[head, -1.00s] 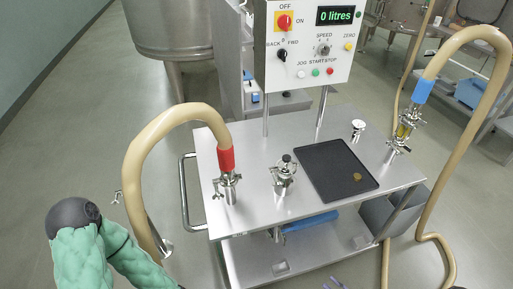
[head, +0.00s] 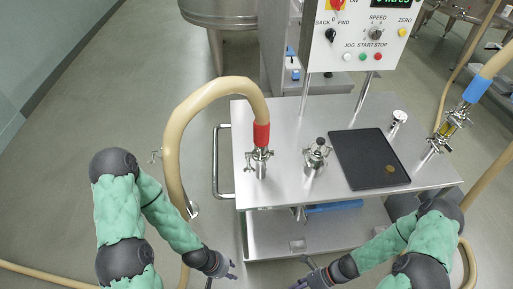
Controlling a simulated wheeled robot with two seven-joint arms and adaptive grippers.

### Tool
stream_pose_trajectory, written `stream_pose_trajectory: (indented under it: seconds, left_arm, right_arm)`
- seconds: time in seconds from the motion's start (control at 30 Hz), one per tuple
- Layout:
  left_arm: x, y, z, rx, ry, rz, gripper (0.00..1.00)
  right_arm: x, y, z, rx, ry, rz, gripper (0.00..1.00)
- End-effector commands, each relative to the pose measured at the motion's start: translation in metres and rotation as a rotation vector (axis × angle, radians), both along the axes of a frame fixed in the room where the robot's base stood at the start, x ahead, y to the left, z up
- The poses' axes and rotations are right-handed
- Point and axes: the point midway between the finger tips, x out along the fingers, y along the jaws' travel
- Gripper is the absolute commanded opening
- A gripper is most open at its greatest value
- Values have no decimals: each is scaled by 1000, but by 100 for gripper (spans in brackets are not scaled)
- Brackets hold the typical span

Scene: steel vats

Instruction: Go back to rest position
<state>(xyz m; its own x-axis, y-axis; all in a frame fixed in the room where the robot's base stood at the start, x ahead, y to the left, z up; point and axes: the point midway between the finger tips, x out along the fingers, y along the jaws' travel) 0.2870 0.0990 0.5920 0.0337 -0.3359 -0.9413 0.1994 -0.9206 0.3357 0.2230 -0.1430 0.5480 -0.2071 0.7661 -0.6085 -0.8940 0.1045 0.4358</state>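My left gripper (head: 222,276) hangs low in the head view, in front of the trolley's near left corner. Its fingers look spread, with nothing visible between them. My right gripper (head: 303,275) is at the bottom edge, to the right of the left one and in front of the trolley's lower shelf. Its fingers also look apart and empty, though part of it is cut off by the frame. Both green-sleeved forearms point inward and down, clear of the trolley's top.
The steel trolley (head: 284,190) carries a black tray (head: 362,150) with a small brown disc, clamp fittings and a control box (head: 352,40). A tan hose (head: 172,130) with a red collar (head: 261,134) arches close to my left arm. Another hose, blue-collared (head: 477,88), is at right. A vat stands behind.

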Motion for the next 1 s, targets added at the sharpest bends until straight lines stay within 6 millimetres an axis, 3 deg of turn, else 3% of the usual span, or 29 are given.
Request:
stream_pose_trajectory:
  seconds: [0.13, 0.3, 0.5, 0.67, 1.0]
  left_arm:
    - [0, 0, 7, 0, 0, 0, 36]
    - [0, 0, 12, 0, 0, 0, 36]
    - [0, 0, 16, 0, 0, 0, 36]
    - [0, 0, 17, 0, 0, 0, 36]
    - [0, 0, 17, 0, 0, 0, 36]
  right_arm:
    - [1, 4, 9, -118, -325, 445, 36]
    - [25, 13, 26, -198, -721, 908, 36]
    - [55, 35, 52, -233, -1071, 1256, 36]
    - [63, 45, 61, -241, -1179, 1352, 36]
    - [63, 45, 61, -241, -1179, 1352, 36]
